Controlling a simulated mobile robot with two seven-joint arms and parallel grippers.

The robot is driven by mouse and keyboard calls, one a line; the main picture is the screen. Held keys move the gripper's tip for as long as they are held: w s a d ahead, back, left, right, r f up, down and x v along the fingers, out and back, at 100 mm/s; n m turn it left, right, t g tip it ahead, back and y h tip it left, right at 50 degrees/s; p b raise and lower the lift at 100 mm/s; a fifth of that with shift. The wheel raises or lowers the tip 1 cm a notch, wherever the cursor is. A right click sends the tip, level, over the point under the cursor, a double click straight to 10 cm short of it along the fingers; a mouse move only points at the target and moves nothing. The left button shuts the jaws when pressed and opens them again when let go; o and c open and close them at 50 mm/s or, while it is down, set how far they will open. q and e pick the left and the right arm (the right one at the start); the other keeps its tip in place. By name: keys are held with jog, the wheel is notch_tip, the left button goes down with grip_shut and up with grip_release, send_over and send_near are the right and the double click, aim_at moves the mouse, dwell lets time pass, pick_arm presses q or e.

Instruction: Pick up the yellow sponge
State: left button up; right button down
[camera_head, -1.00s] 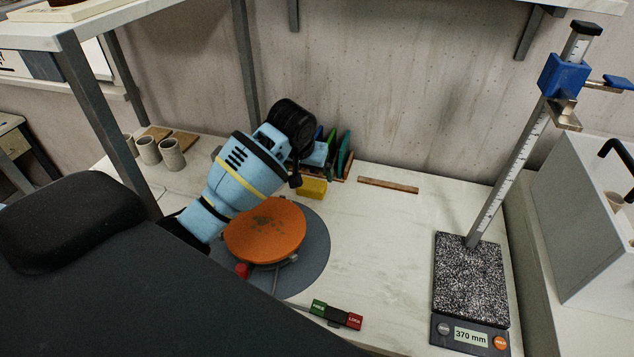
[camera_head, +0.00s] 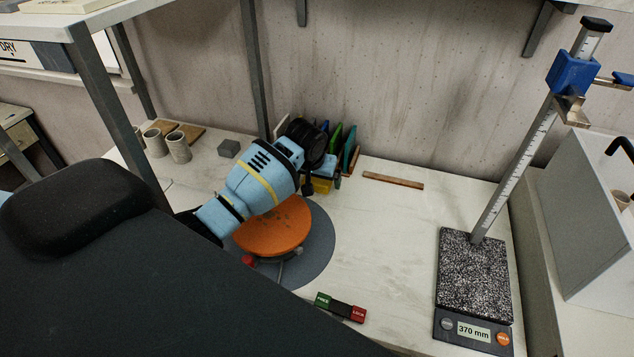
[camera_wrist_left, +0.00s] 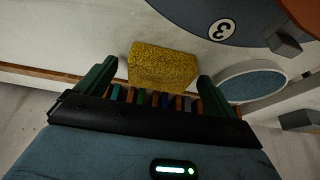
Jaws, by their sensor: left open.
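The yellow sponge (camera_head: 321,186) lies on the worktop behind the orange wheel, partly hidden by my left gripper in the head view. In the left wrist view the whole block of the sponge (camera_wrist_left: 162,67) shows just beyond and between the two fingers. My left gripper (camera_head: 323,188) is open and empty, with its fingers toward the sponge; it also shows in the left wrist view (camera_wrist_left: 157,88). I cannot tell whether a finger touches the sponge. My right gripper is not in view.
An orange turntable wheel (camera_head: 273,232) on a grey round mat (camera_head: 321,247) stands beneath my left arm. A rack of coloured upright pieces (camera_head: 349,150) is behind the gripper. A height gauge (camera_head: 473,275) stands at right. Grey cups (camera_head: 178,147) stand at left. The worktop's middle is clear.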

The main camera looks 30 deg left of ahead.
aim_at(316, 179)
pick_arm(q)
jog(key=c, duration=1)
jog(key=shift+c, duration=0.2)
jog(key=shift+r, duration=0.1)
notch_tip(316, 179, up, 10)
